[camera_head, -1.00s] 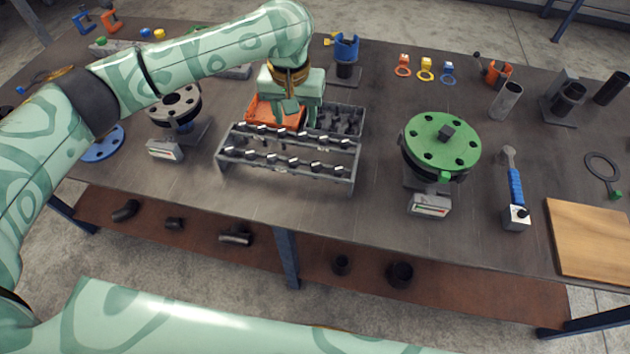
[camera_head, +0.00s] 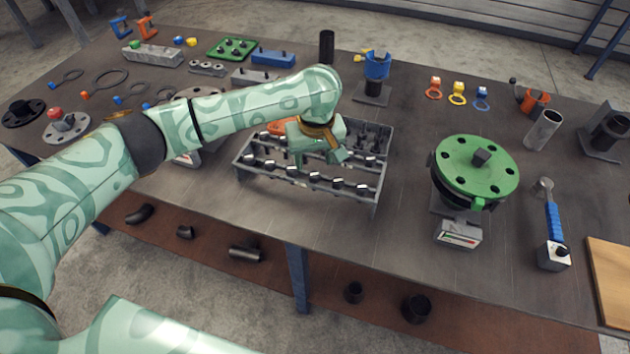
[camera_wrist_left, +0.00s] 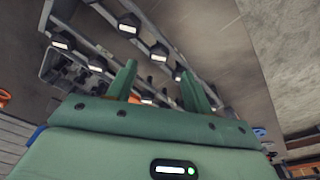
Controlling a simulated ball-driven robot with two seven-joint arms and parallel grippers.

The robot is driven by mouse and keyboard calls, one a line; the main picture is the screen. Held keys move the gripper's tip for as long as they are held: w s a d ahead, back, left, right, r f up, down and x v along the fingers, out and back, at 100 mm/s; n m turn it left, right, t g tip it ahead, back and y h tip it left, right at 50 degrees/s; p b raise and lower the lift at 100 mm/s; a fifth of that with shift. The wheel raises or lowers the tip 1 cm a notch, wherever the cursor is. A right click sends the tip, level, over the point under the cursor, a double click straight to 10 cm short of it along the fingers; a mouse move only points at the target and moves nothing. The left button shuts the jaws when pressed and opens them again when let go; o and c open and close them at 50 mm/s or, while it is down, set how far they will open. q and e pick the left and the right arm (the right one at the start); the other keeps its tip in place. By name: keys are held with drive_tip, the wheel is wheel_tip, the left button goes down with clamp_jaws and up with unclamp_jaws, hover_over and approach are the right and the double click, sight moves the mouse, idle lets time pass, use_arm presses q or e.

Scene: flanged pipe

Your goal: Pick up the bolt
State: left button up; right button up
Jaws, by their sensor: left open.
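Several dark hex-headed bolts (camera_head: 338,183) with pale marks stand in two rows in a grey stepped rack (camera_head: 378,196) at the middle of the table. Which one the task means cannot be told. My left gripper (camera_head: 320,158) is open, pointing down over the rack's rows, and hides some of the bolts. In the left wrist view, its two green fingers (camera_wrist_left: 160,72) are apart, with bolt heads (camera_wrist_left: 160,51) beyond and around them. I see no bolt held between them. My right gripper is not in view.
An orange bin (camera_head: 279,127) is partly hidden behind my left gripper. Right of the rack stands a green flange (camera_head: 470,180) on a pipe stand, with a blue-handled wrench (camera_head: 552,215) farther right. Bare table lies between rack and flange.

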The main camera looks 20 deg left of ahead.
sight(314, 174)
use_arm(q)
wheel_tip(314, 174, down, 5)
drive_tip(key=b, duration=0.3)
drive_tip(key=shift+w+r, duration=0.15)
drive_tip(key=shift+r, duration=0.05)
drive_tip(key=shift+w+f, duration=0.1)
drive_tip(key=shift+f, duration=0.25)
drive_tip(key=shift+r, duration=0.2)
clamp_jaws()
drive_tip(key=shift+r, duration=0.1)
